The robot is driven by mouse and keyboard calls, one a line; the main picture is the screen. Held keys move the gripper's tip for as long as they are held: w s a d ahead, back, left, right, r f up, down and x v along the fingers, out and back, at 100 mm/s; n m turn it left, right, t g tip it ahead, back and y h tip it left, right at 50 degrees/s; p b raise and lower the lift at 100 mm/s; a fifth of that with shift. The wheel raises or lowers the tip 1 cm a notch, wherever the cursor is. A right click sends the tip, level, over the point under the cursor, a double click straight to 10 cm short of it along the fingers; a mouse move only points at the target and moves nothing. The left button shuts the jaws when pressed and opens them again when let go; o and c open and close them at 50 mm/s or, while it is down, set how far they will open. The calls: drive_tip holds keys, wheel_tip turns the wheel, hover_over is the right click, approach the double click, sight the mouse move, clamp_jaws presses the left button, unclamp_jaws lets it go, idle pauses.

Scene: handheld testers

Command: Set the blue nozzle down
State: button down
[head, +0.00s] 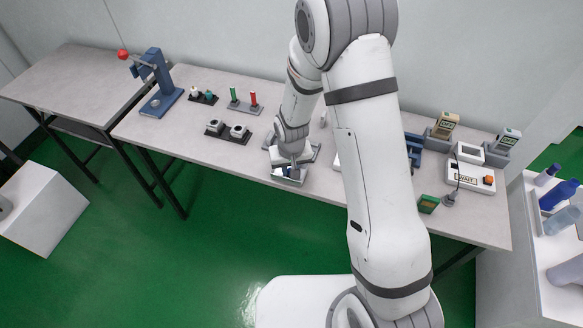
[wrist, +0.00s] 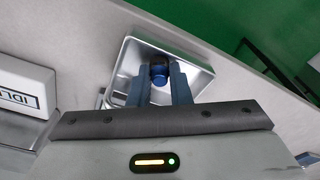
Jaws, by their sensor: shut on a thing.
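The blue nozzle (wrist: 159,72) shows in the wrist view as a short round piece with a dark top. It sits between the two blue fingers of my gripper (wrist: 160,84), which is shut on it. Below it is a shallow silver tray (wrist: 196,80) with a raised rim. The nozzle is over the inside of the tray; I cannot tell whether it touches the floor of it. In the head view my gripper (head: 292,170) is at the front edge of the table, over the small silver tray (head: 290,181). The nozzle is mostly hidden there.
A white box marked IDLE (wrist: 24,90) is left of the tray in the wrist view. On the table (head: 190,133) stand a blue press (head: 157,85), a rack with green and red pieces (head: 243,105), and a device marked WAIT (head: 467,178). The front edge is close to the tray.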

drive_tip(key=shift+f, duration=0.2)
drive_tip(key=c, duration=1.3)
unclamp_jaws()
drive_tip(key=shift+r, duration=0.1)
drive_tip(key=shift+c, duration=0.2)
wheel_tip(320, 180, up, 12)
drive_tip(key=s, duration=0.2)
drive_tip(key=s+d+r+m+t, duration=0.1)
drive_tip(key=s+d+r+m, duration=0.1)
drive_tip(key=s+d+r, duration=1.2)
drive_tip(key=s+r, duration=0.2)
drive_tip(key=s, duration=0.1)
drive_tip(key=shift+s+d, duration=0.25)
drive_tip(key=shift+d, duration=0.15)
drive_tip(key=shift+r, duration=0.1)
